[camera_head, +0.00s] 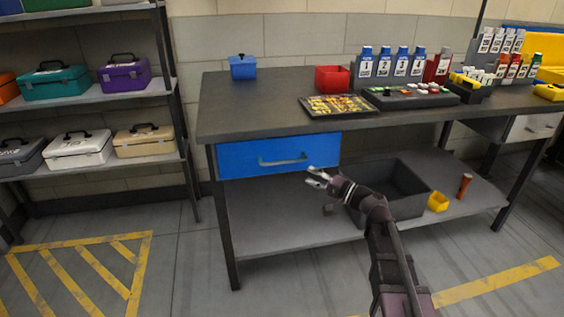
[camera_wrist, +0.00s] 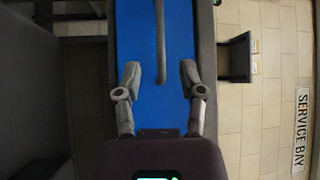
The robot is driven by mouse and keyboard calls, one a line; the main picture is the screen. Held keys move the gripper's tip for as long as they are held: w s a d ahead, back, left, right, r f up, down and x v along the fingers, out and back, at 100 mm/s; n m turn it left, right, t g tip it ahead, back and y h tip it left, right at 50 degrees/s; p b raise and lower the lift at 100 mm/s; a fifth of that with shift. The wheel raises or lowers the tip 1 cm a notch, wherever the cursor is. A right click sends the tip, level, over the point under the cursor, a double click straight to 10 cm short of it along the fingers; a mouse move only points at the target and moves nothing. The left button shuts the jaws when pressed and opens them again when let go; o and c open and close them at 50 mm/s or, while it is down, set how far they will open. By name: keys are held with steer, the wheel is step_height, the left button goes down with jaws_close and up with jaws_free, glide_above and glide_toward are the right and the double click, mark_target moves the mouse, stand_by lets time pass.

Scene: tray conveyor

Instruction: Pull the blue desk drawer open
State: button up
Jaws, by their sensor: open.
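The blue drawer (camera_head: 238,157) is under the left part of the dark desk (camera_head: 260,105). Its front looks flush with the desk frame, so it appears closed. A grey bar handle (camera_head: 283,161) runs across the front. My gripper (camera_head: 316,179) is open and empty, in front of the drawer's lower right, just right of and below the handle. In the wrist view, my gripper (camera_wrist: 160,73) faces the blue drawer front (camera_wrist: 188,35). The handle (camera_wrist: 160,42) stands upright there, ahead of the fingertips and centred between them. I see no contact with it.
A dark grey bin (camera_head: 405,190), a yellow box (camera_head: 438,202) and an orange object (camera_head: 464,186) sit on the lower shelf. The desktop holds a blue box (camera_head: 243,67), a red bin (camera_head: 332,78) and a parts tray (camera_head: 341,105). A toolbox rack stands left. The floor before the drawer is clear.

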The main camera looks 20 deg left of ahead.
mark_target(284, 161)
steer(key=p+x, duration=0.1)
steer(key=x, duration=0.9)
steer(key=shift+a, duration=0.1)
